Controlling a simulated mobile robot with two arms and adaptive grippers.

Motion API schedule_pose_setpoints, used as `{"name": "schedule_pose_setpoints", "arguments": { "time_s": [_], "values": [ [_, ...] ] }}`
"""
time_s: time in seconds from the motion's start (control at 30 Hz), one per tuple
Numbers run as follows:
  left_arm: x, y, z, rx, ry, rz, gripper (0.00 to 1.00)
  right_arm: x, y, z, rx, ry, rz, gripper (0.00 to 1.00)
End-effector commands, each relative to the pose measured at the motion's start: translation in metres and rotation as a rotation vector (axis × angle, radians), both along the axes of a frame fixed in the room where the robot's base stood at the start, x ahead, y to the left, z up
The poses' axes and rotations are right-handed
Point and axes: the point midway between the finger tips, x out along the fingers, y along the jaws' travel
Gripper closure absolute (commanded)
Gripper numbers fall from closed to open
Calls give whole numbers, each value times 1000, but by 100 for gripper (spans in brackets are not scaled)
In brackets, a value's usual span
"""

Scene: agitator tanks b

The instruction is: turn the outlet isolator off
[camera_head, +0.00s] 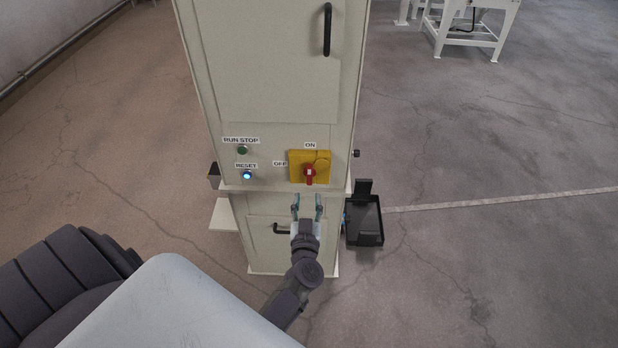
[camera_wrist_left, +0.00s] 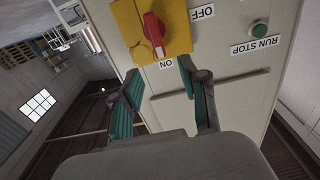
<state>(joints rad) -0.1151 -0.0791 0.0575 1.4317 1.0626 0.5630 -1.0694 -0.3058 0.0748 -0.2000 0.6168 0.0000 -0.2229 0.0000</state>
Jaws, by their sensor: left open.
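The outlet isolator is a yellow plate (camera_head: 296,158) with a red rotary handle (camera_head: 309,174) on the front of a pale cabinet (camera_head: 265,60). An ON label (camera_head: 310,145) is above it and an OFF label (camera_head: 280,163) at its left. The handle looks upright, in line with ON. The wrist view shows the plate (camera_wrist_left: 176,38) and red handle (camera_wrist_left: 153,32) upside down, past the fingertips. My left gripper (camera_head: 307,204) is open and empty, just below the handle in the head view, apart from it. My right gripper is not in view.
A green RUN STOP button (camera_head: 242,150) and a lit blue RESET button (camera_head: 247,175) are left of the isolator. A ledge (camera_head: 225,188) crosses the cabinet below them. A black tray (camera_head: 365,222) is at the cabinet's right side. Open floor (camera_head: 490,220) lies to the right.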

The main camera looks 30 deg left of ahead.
Motion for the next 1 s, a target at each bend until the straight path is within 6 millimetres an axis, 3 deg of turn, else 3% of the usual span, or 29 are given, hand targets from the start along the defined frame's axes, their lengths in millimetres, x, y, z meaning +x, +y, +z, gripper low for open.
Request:
{"name": "schedule_pose_setpoints", "arguments": {
  "time_s": [0.17,0.4,0.6,0.87,1.0],
  "values": [
    [36,22,-3,2,-3,0,56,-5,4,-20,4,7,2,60],
    [70,42,-3,1,-1,-2,56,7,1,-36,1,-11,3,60],
    [82,49,-2,0,1,-2,56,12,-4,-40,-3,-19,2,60],
    [83,50,-1,0,1,-3,56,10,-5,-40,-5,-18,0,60],
    [83,50,-1,0,1,-3,75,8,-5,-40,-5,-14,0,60]
  ]
}}
